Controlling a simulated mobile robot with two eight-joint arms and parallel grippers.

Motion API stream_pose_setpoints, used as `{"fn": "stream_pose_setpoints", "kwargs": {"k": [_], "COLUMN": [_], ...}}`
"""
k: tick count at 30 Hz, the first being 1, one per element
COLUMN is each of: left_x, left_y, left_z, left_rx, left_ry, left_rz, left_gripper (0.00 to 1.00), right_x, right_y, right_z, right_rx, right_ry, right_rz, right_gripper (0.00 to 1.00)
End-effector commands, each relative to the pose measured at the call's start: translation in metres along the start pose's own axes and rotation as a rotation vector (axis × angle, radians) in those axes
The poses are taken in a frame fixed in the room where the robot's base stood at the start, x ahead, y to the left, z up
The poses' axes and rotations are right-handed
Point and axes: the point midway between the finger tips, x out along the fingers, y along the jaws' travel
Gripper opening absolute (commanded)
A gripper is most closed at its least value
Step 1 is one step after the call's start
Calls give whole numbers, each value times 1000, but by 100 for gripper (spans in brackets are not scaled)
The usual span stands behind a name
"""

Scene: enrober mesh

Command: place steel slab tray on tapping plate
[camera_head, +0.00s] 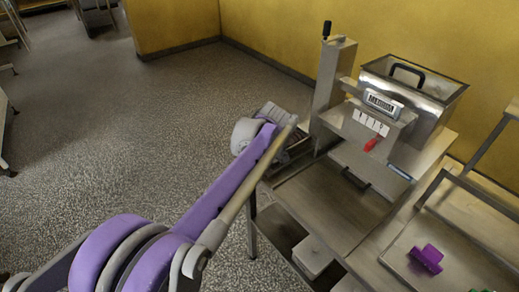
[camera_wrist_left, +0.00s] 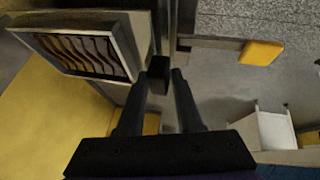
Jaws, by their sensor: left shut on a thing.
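A steel-framed tray (camera_wrist_left: 85,48) with dark wavy bands inside shows tilted at the upper left of the left wrist view. I take it to be the slab tray. My left gripper (camera_wrist_left: 160,84) is shut on a small black block (camera_wrist_left: 159,70) close to the tray's right edge, which looks like its handle; the join is unclear. In the head view my left arm reaches to the left side of the steel machine, and the gripper end (camera_head: 287,150) is largely hidden behind it. I cannot tell which surface is the tapping plate. My right gripper is not in view.
Bare steel deck (camera_head: 325,200) lies in front. A purple piece (camera_head: 427,258) lies in a tray at the lower right. Open floor (camera_head: 130,120) is at the left.

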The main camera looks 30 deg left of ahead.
Motion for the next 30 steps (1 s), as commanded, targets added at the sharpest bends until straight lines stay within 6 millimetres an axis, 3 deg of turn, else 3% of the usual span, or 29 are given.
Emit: {"fn": "stream_pose_setpoints", "kwargs": {"k": [3, 13, 14, 18, 30], "left_x": [9, 11, 12, 12, 3], "left_y": [-2, -3, -3, -3, -3], "left_z": [5, 6, 7, 6, 6], "left_rx": [-1, -1, 0, 0, 1], "left_ry": [1, 1, 0, 0, 0], "left_rz": [2, 2, 0, 0, 1], "left_gripper": [0, 0, 40, 64, 64], "right_x": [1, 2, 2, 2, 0], "right_y": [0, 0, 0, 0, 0], "right_z": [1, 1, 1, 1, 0], "right_rx": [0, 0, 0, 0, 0], "right_ry": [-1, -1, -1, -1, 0], "right_rz": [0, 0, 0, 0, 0], "right_gripper": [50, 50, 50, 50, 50]}}
